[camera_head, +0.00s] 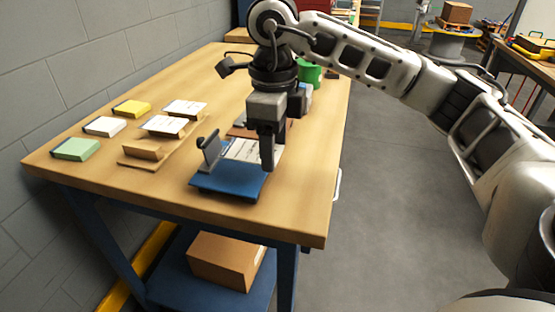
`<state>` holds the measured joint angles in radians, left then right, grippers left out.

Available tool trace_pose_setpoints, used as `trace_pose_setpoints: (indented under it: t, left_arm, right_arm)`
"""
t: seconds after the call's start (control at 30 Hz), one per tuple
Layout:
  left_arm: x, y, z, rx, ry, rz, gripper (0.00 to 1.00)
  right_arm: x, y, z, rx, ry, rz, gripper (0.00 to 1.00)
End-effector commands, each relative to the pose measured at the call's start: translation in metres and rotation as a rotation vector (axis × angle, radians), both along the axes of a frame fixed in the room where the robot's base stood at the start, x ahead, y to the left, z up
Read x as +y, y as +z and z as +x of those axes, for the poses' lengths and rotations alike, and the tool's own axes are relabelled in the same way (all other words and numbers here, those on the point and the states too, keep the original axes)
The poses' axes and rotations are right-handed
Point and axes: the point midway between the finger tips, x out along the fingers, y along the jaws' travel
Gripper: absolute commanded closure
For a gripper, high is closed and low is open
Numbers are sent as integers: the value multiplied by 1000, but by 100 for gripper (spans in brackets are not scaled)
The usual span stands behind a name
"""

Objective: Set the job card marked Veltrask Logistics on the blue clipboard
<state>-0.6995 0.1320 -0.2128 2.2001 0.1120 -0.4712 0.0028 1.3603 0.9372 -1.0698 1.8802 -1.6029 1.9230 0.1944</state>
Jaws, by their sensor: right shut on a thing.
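My right gripper (268,162) points down over the right part of the blue clipboard (228,184) and is shut on a white printed card (245,150). The card lies flat at the clipboard's far side; I cannot tell whether it touches the board. Its print is too small to read. The clipboard has an upright grey clip (209,150) at its left. Two other white printed cards, a far one (186,108) and a near one (163,126), are on a wooden holder (130,163) to the left. My left gripper is not in view.
Yellow (131,108), white (104,126) and green (76,149) pads lie along the left of the wooden table (295,205). A green container (309,75) stands behind my gripper. A brown board (238,131) is partly hidden behind it. The table's front right is clear.

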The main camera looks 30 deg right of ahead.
Motion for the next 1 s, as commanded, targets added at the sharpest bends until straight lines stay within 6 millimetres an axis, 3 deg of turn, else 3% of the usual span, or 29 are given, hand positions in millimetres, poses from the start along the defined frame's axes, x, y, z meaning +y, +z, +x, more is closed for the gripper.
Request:
trace_pose_setpoints:
  t: [0.1,0.3,0.7,0.73,0.8,1.0]
  left_arm:
    - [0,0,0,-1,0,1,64]
    - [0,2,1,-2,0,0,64]
    - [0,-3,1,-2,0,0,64]
    - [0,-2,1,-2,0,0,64]
    - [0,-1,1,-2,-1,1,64]
    - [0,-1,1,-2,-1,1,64]
  right_arm:
    - [-10,-14,1,5,-3,-2,66]
    - [-8,-38,1,2,0,-1,66]
    - [-7,-44,1,1,0,0,66]
    - [-7,-44,1,1,0,1,42]
    - [-7,-43,1,1,0,0,23]
    - [-7,-43,1,1,0,0,23]
